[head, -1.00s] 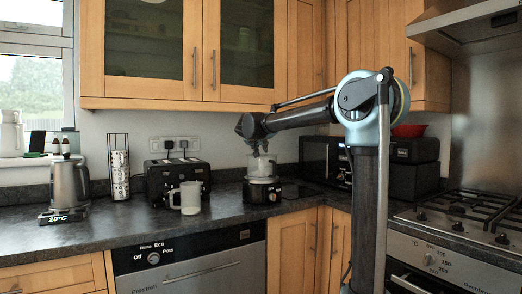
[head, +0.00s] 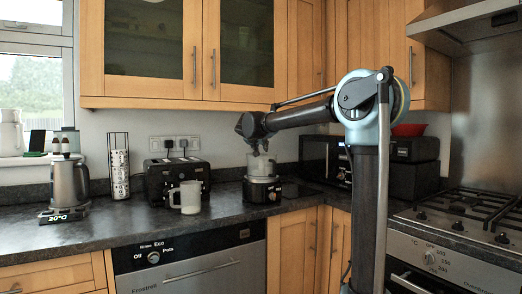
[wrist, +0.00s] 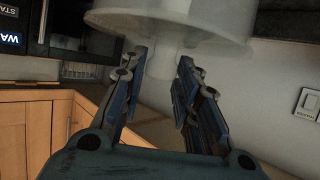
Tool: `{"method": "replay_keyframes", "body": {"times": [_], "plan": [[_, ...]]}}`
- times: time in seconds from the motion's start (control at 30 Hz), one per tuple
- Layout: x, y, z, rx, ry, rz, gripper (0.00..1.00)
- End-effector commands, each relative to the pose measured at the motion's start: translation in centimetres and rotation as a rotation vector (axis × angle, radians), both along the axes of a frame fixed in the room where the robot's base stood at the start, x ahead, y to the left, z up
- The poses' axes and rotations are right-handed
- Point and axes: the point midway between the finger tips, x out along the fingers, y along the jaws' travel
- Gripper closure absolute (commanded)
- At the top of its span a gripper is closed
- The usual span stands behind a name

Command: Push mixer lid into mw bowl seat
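The mixer (head: 262,190) stands on the counter near the corner, with a black base and a pale, see-through bowl (head: 262,167) on top. My gripper (head: 261,149) points down just above the bowl. In the wrist view a whitish round part (wrist: 175,22), which looks like the lid, fills the top of the picture. My gripper's two dark blue fingers (wrist: 163,65) are apart, with their tips at or very near its surface. Whether they touch it is not clear. The lid's fit on the bowl seat cannot be made out.
A toaster (head: 178,178) and white mug (head: 188,197) stand left of the mixer. A microwave (head: 325,160) is close on its right. Wall cabinets (head: 190,50) hang above. The counter front (head: 228,208) is clear.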

Motion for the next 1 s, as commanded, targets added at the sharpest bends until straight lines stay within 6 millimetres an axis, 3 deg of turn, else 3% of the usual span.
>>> {"method": "replay_keyframes", "body": {"times": [0.47, 0.67, 1.0], "plan": [[-0.4, 0.1, 0.1, 0.0, 0.0, 0.0, 0.5], [-2.7, 0.5, 1.1, 0.0, 0.0, 0.002, 0.5], [-8.4, 1.6, 3.5, -0.001, 0.0, 0.004, 0.5]]}}
